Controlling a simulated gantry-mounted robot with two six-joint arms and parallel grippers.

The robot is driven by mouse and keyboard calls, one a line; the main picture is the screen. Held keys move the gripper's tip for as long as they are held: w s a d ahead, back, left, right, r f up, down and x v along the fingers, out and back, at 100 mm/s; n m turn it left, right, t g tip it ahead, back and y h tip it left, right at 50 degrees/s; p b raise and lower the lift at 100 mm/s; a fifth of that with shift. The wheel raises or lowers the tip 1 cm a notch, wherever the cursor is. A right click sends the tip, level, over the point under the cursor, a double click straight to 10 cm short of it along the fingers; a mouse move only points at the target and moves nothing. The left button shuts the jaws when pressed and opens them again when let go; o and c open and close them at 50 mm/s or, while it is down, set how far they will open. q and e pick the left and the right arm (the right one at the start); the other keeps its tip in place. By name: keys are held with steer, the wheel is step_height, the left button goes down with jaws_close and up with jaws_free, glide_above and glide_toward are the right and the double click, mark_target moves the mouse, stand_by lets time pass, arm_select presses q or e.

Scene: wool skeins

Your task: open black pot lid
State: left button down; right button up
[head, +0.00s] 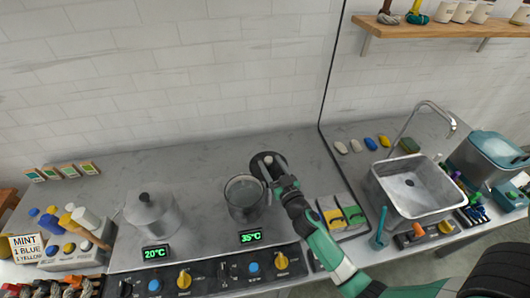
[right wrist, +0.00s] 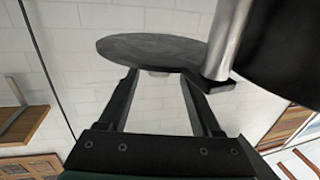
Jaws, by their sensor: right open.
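The dark pot (head: 246,200) stands on the stove above the 35°C display. Its top is uncovered, showing a grey inside. A dark round lid (head: 259,160) is just behind and right of the pot; it also shows in the right wrist view (right wrist: 150,48) as a flat disc. My right gripper (head: 272,176) is at this lid, fingers open. In the right wrist view the fingers (right wrist: 158,76) stand on either side of a small pale knob (right wrist: 157,73) on the lid, without visibly pinching it. Whether the lid rests on anything is unclear. My left gripper is out of view.
A lidded silver pot (head: 152,216) stands on the left by the 20°C display. Stove knobs (head: 184,279) line the front. A sink (head: 412,187) with a tap is on the right. Counter behind the pots is clear. A silver cylinder (right wrist: 228,40) stands close right of the fingers.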

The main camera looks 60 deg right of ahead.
mark_target(265, 153)
steer(key=x, duration=0.6)
steer(key=shift+b, duration=0.4)
steer(key=shift+s, duration=0.1)
jaws_close()
stand_by(0.8)
